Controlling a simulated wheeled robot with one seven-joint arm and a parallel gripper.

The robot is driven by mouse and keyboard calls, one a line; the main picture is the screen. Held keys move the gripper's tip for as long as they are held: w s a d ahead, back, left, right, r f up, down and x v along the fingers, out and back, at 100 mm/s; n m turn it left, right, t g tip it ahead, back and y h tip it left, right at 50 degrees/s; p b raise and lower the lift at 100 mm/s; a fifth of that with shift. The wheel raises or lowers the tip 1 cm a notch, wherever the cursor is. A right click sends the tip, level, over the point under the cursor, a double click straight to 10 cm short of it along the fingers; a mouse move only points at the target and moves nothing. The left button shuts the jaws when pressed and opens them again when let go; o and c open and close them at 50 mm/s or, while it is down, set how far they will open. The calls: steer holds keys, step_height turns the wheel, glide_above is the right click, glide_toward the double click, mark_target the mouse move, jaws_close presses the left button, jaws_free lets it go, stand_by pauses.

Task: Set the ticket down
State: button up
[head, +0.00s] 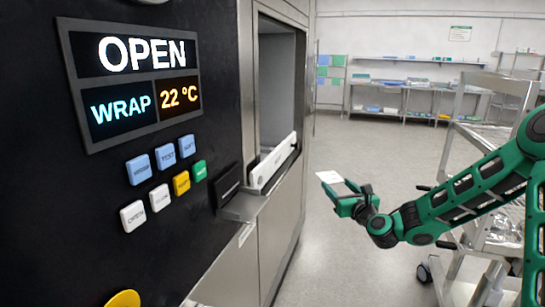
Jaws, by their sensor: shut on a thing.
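The ticket, a small white card (329,177), shows at the tip of my gripper (344,189). My gripper is shut on it and holds it in the air over the floor, to the right of the washer's front. The fingers are green and the arm reaches in from the right edge. The ticket's near part is partly hidden by the fingers. The washer (281,240) stands at left with its chamber opening facing right. A small metal ledge (243,207) juts from its front, left of my gripper and apart from it.
The washer's dark panel (170,235) carries a display reading OPEN, WRAP and 22 °C, with several coloured buttons. A wheeled metal rack (452,140) stands at right, behind and beside my arm. Shelving (405,100) lines the back wall. The floor between is clear.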

steer(key=d+f+m+h, duration=0.3)
steer(key=d+f+h, duration=0.1)
steer(key=d, duration=0.2)
steer(key=a+r+n+y, duration=0.1)
steer(key=a+r, duration=0.1)
steer(key=a+r+n+y, duration=0.1)
steer(key=a+y, duration=0.1)
steer(key=a, duration=0.1)
steer(key=a+r+n+y, duration=0.1)
steer(key=a+r+y, duration=0.1)
steer(key=shift+a+r+n, duration=0.2)
steer(key=shift+r+n, duration=0.1)
steer(key=s+a+r+n+g+y, duration=1)
steer(key=s+a+r, duration=0.7)
steer(key=a, duration=0.3)
steer(key=shift+a+r+n+g+y, duration=0.45)
steer(key=shift+g+y, duration=0.25)
steer(key=shift+y, duration=0.3)
steer(key=shift+d, duration=0.1)
step_height(320, 180, down, 18)
steer(key=shift+r, duration=0.25)
steer(key=shift+f, duration=0.2)
